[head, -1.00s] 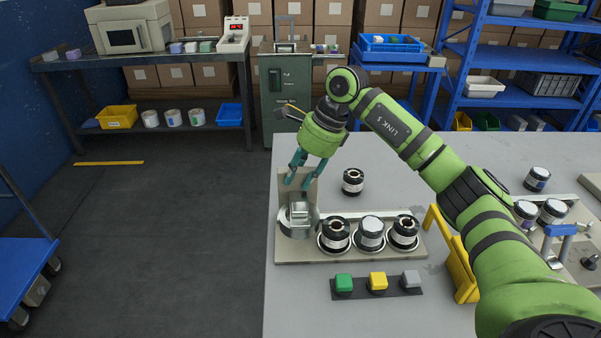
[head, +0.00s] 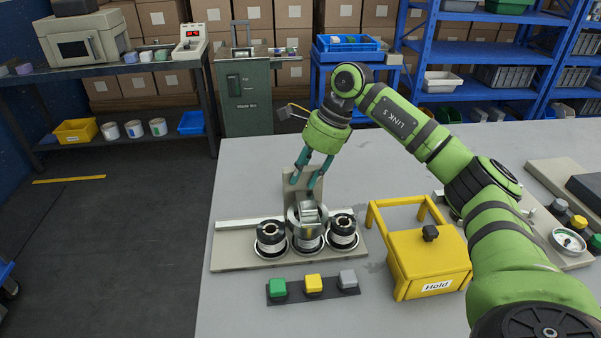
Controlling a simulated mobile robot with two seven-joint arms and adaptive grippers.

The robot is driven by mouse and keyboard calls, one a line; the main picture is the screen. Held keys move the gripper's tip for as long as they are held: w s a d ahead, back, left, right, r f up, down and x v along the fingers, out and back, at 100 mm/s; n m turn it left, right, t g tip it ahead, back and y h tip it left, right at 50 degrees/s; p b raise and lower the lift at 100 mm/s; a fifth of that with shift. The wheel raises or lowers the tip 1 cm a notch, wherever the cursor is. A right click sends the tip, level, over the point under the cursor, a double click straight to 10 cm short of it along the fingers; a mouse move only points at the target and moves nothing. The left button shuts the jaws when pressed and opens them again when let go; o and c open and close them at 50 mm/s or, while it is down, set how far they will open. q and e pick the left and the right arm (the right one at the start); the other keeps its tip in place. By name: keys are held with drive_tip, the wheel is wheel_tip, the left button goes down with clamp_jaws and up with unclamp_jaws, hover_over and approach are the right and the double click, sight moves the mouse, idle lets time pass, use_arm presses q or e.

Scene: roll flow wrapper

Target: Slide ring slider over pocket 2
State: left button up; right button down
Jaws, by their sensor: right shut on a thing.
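The ring slider (head: 307,217) is a silver ring with a metal block on top and a beige upright plate behind it. It stands in line with the middle of three pockets on the beige fixture base (head: 230,262). The middle pocket (head: 308,243) shows only its lower rim below the ring; its roll is mostly hidden. Black-and-white rolls sit in the left pocket (head: 271,238) and right pocket (head: 342,231). My right gripper (head: 304,184) comes down from above, its teal fingers shut on the slider at its upright plate. My left gripper is out of view.
Green (head: 278,287), yellow (head: 313,284) and grey (head: 348,279) buttons lie in front of the fixture. A yellow "Hold" frame (head: 430,262) stands to its right. The grey table (head: 240,310) is bare at front left and behind the fixture.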

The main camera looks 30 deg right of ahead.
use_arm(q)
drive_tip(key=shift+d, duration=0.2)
use_arm(e)
drive_tip(key=c, duration=0.9)
unclamp_jaws()
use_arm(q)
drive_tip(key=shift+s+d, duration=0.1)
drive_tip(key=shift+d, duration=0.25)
use_arm(e)
drive_tip(key=v, duration=1.2)
drive_tip(key=shift+a, duration=0.1)
